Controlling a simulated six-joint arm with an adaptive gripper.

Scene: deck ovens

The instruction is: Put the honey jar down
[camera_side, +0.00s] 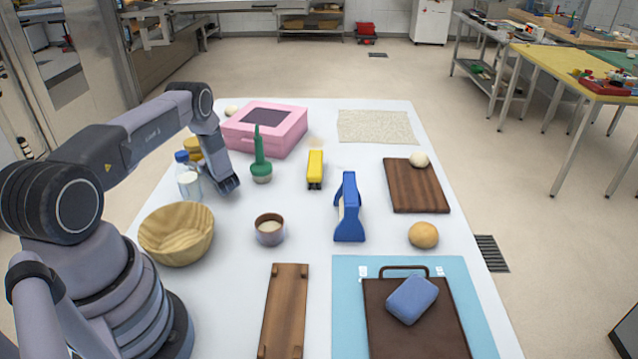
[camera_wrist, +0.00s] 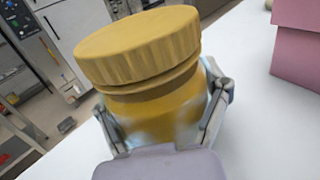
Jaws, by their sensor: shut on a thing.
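The honey jar (camera_wrist: 160,90) has a ribbed yellow lid and amber contents, and fills the middle of the wrist view. My gripper (camera_wrist: 165,118) is shut on it, with one finger on each side of the body. The jar looks slightly tilted in that view. Its base is hidden, so I cannot tell whether it touches the table. In the side view the honey jar (camera_side: 193,150) shows as a yellow patch at the table's left, partly hidden behind my arm and a bottle.
A blue-capped bottle (camera_side: 188,180) stands close in front of the jar. A wooden bowl (camera_side: 177,234) and a small cup (camera_side: 270,230) are nearer the camera. Bare white table shows between them.

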